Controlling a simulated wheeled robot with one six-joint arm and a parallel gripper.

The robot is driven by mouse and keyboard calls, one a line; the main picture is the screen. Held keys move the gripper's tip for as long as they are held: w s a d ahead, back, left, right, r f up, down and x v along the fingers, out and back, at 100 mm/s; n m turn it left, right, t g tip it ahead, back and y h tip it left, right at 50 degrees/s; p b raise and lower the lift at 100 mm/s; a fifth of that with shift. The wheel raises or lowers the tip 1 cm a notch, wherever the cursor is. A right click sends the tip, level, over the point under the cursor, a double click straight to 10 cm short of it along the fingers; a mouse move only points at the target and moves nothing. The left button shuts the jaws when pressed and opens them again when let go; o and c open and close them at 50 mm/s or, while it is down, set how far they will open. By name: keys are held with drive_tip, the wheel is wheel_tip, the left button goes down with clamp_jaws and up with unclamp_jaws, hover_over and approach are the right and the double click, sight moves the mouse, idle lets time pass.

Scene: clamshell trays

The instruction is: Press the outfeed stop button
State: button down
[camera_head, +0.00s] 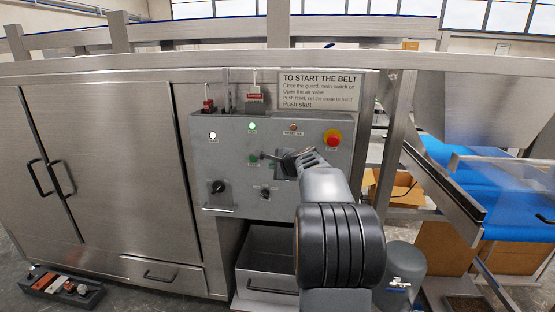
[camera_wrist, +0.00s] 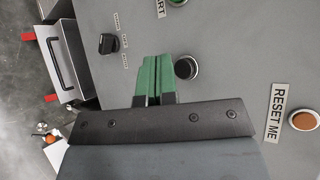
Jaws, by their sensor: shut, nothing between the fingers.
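The grey control panel (camera_head: 230,170) is in front of me. A round black button (camera_wrist: 185,68) with a metal ring sits beside my fingertips in the wrist view; no label for it is readable. In the head view my gripper covers that spot. A green button (camera_wrist: 177,2) with a START label is at the wrist view's top edge; it also shows in the head view (camera_head: 252,159). A red mushroom button (camera_head: 333,138) on yellow is at the panel's upper right. My gripper (camera_wrist: 154,62) is shut and empty, its green tips near the black button; contact cannot be told.
A selector knob (camera_wrist: 107,43) and an orange RESET ME button (camera_wrist: 303,121) flank the gripper. A larger black knob (camera_head: 218,187) is lower left on the panel. An open drawer (camera_head: 264,262) is below. A blue belt (camera_head: 470,180) runs at the right.

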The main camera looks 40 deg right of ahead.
drive_tip(key=shift+w+d, duration=0.45)
idle(2.0)
drive_tip(key=shift+w+d, duration=0.3)
drive_tip(key=shift+w+d+p, duration=0.25)
drive_tip(key=shift+p, duration=0.15)
idle(0.7)
drive_tip(key=shift+s+a, duration=0.1)
drive_tip(key=shift+a, duration=0.05)
drive_tip(key=shift+s+a+b, duration=0.4)
drive_tip(key=shift+s+b, duration=0.1)
drive_tip(key=shift+a, duration=0.1)
idle(0.3)
drive_tip(key=shift+s+a+b, duration=1.15)
drive_tip(key=shift+s+a, duration=0.5)
drive_tip(key=shift+s, duration=0.1)
